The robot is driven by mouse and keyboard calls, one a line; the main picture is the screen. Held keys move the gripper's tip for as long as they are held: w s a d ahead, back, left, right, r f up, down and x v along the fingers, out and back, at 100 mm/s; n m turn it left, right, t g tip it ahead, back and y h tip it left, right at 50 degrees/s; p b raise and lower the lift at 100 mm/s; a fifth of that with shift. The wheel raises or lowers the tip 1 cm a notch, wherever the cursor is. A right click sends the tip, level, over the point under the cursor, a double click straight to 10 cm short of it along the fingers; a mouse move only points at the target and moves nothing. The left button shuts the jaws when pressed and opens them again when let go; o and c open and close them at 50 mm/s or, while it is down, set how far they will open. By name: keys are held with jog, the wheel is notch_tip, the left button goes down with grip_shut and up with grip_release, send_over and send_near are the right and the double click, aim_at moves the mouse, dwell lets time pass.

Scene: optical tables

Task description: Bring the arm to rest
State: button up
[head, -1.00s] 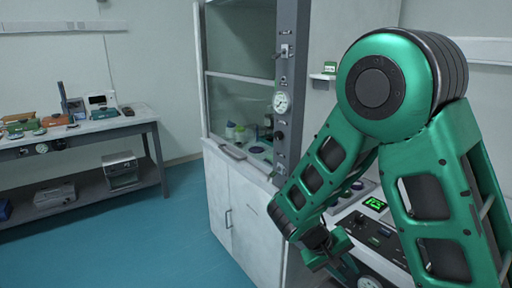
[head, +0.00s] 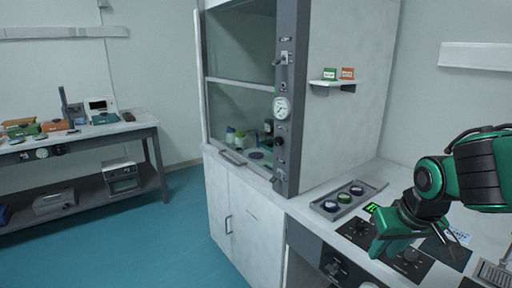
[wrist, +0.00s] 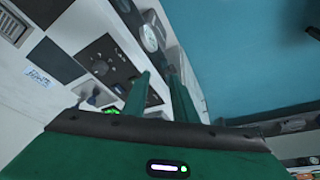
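My green arm (head: 478,172) reaches in from the right in the head view, bent over the right-hand bench. My gripper (wrist: 160,76) shows two green fingers in the wrist view, parted with nothing held between them. In the head view my gripper (head: 380,254) hangs above the bench's dark control panels, pointing down and left. I cannot tell its exact height above them.
A fume hood (head: 240,115) with a gauge stands left of my arm. A tray (head: 332,207) with several round pieces lies on the bench (head: 391,180). A small shelf (head: 332,84) holds two boxes. Floor (head: 185,235) at left is clear.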

jog(key=s+d+m+g, duration=0.2)
jog(key=s+d, duration=0.3)
jog(key=s, duration=0.3)
jog(key=s+d+f+m+g, duration=0.1)
jog(key=s+d+m, duration=0.3)
jog(key=s, duration=0.5)
jog(key=shift+s+d+g, duration=0.15)
jog(key=shift+d+g, duration=0.55)
jog(key=shift+d, duration=0.45)
jog(key=shift+w+f, duration=0.3)
jog(key=shift+w, duration=0.35)
